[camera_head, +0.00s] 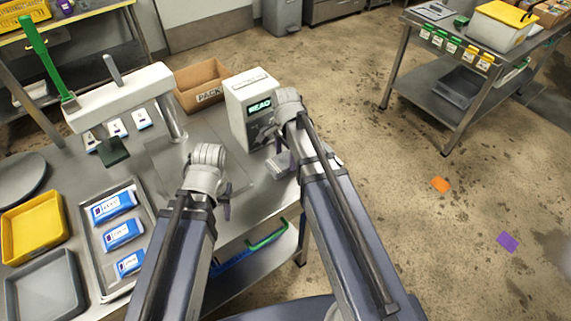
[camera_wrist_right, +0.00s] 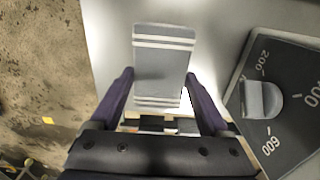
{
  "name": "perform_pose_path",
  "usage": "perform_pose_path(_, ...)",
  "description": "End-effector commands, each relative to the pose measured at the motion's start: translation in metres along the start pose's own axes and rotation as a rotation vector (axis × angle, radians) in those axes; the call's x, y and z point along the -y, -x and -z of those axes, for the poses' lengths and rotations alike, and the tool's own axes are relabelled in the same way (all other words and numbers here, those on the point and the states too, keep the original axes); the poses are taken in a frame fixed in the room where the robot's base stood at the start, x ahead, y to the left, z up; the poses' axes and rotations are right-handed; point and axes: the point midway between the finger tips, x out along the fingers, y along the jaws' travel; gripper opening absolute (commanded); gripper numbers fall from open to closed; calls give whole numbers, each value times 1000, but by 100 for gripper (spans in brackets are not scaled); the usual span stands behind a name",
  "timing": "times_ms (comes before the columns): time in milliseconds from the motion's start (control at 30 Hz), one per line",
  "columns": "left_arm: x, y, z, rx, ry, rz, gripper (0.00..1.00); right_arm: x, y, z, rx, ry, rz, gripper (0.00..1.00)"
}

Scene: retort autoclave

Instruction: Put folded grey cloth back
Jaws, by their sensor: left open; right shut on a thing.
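The folded grey cloth (camera_wrist_right: 164,52) has pale stripes and lies between the two dark fingers of my right gripper (camera_wrist_right: 160,76) in the right wrist view. My right gripper is shut on it. In the head view the cloth (camera_head: 283,163) shows near the bench's right edge, just in front of the white machine, under my right gripper (camera_head: 279,142). My left gripper (camera_head: 222,190) is open and empty, over the front part of the metal bench.
The white machine (camera_head: 245,92) with a lit display stands behind my right gripper; its dial (camera_wrist_right: 262,100) is close by. A cardboard box (camera_head: 205,88), a tray (camera_head: 141,190) of blue packs and a yellow bin (camera_head: 33,225) are on the bench (camera_head: 165,205).

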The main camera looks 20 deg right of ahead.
Motion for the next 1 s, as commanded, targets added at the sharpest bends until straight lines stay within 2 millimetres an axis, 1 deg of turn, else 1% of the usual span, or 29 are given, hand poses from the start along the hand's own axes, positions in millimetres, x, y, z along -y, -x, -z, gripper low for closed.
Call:
perform_pose_path(33, -1, -14, 1, 0, 0, 0, 50, 0, -14, 0, 0, 0, 0, 28)
perform_pose_path(133, -2, -24, 2, 0, 0, 0, 50, 0, -24, 0, 0, 0, 0, 28)
perform_pose_path(200, -2, -26, 2, 0, 0, 0, 50, 0, -26, 0, 0, 0, 0, 28)
perform_pose_path(433, -2, -23, 1, 0, 0, 0, 50, 0, -24, 0, 0, 0, 0, 28)
perform_pose_path(600, -3, -29, 2, 0, 0, 0, 50, 0, -29, 0, 0, 0, 0, 28)
perform_pose_path(633, -3, -27, 2, 0, 0, 0, 50, 0, -27, 0, 0, 0, 0, 83)
perform_pose_path(767, -3, -27, 2, 0, 0, 0, 50, 0, -27, 0, 0, 0, 0, 98)
perform_pose_path(800, -3, -27, 2, 0, 0, 0, 50, 0, -27, 0, 0, 0, 0, 100)
perform_pose_path(1000, -2, -26, 2, 0, 0, 0, 50, 0, -27, 0, 0, 0, 0, 100)
